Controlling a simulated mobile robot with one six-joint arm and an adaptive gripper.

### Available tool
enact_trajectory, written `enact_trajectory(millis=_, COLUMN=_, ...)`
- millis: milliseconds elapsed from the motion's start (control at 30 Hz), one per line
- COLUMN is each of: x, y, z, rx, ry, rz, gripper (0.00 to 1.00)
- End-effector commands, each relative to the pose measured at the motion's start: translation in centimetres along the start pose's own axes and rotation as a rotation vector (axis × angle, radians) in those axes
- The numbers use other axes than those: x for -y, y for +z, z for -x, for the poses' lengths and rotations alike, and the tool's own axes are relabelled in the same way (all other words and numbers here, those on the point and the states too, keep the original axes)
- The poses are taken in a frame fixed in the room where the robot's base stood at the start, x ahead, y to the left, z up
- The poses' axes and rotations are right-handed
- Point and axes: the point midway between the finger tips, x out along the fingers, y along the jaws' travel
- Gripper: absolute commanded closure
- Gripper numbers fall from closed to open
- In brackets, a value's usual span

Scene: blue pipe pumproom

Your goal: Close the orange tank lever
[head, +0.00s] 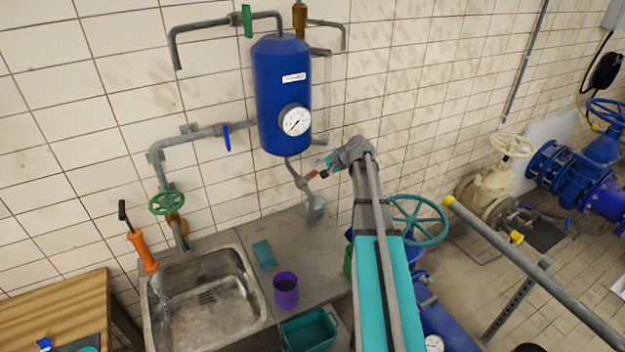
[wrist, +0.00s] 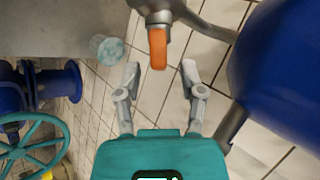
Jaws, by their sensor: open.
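The orange lever (wrist: 157,48) sits on a grey pipe valve in the wrist view, pointing down the picture toward my gripper. In the head view the lever (head: 311,174) is small, on the pipe below the blue tank (head: 283,110). My gripper (wrist: 160,72) is open and empty. Its fingertips are spread to either side of the lever's line, and the lever's end lies just ahead of them; I see no contact. In the head view my gripper (head: 324,169) is right of the lever, close to it, and partly hidden by my wrist.
The blue tank (wrist: 285,70) is close on the right in the wrist view. A clear glass (head: 314,207) stands below the valve. A sink (head: 205,300), purple cup (head: 286,290) and teal handwheel (head: 418,220) are lower down. The tiled wall is close behind the pipe.

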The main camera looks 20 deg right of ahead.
Motion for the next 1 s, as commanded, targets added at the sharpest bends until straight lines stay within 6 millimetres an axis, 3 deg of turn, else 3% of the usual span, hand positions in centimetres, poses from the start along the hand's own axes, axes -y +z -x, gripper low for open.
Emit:
enact_trajectory(millis=300, x=-0.1, y=0.0, z=-3.1, rx=0.001, ry=0.000, rz=0.002, gripper=0.49)
enact_trajectory(millis=800, x=0.1, y=0.1, z=-3.7, rx=0.001, ry=0.000, rz=0.001, gripper=0.49)
enact_trajectory(millis=1000, x=0.1, y=0.1, z=-3.7, rx=0.001, ry=0.000, rz=0.001, gripper=0.84)
